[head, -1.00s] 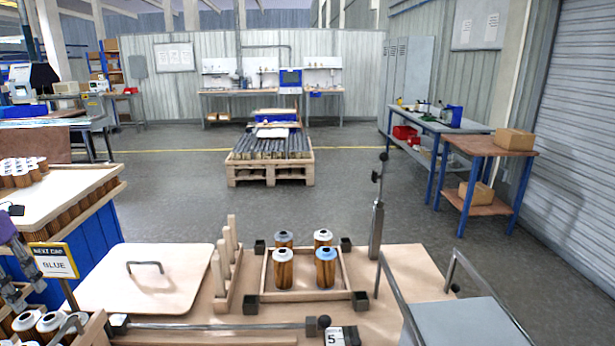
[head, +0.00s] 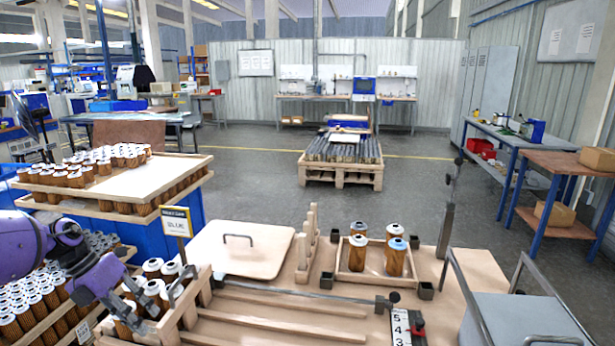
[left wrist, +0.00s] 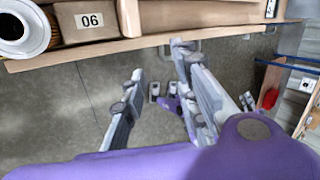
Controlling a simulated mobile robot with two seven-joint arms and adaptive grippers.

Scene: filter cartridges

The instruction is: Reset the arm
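My left gripper (head: 128,306) comes in from the left edge of the head view on a purple arm. It hangs beside the crate of white-topped filter cartridges at lower left. In the left wrist view (left wrist: 157,62) its two grey fingers are spread apart with nothing between them, over grey floor. My right gripper is not in view.
A wooden frame (head: 345,275) holding several cartridges stands on the bench, with a flat lid (head: 240,262) to its left. A sign (head: 176,222) stands near the cartridge crate. A grey box (head: 520,315) with rails is at lower right. Stacked cartridge trays (head: 150,172) stand at left.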

